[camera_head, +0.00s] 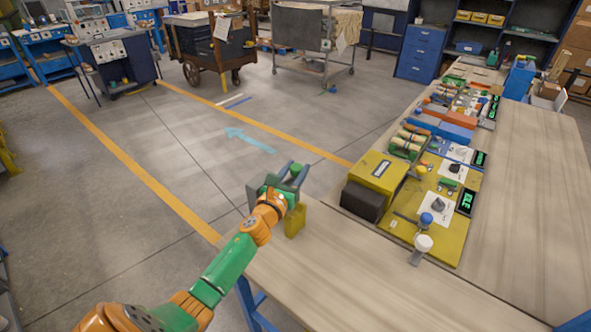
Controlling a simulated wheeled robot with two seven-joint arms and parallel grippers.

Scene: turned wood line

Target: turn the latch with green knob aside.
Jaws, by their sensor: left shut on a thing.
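My left gripper (290,178) is at the left edge of the near wooden table, its arm coming in from the lower left. It is shut on the green knob (296,168), whose top shows between the fingers. A yellow block (296,221) stands on the table just below and behind the gripper. The latch's bar is mostly hidden by the gripper, so I cannot tell how far it is turned. My right gripper is not in view.
A yellow box with a dark front (376,174) stands right of the gripper. A yellow board (447,240) carries a blue-topped knob (426,219) and a white-topped post (423,243). The table's front (370,285) is bare. Carts stand far off.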

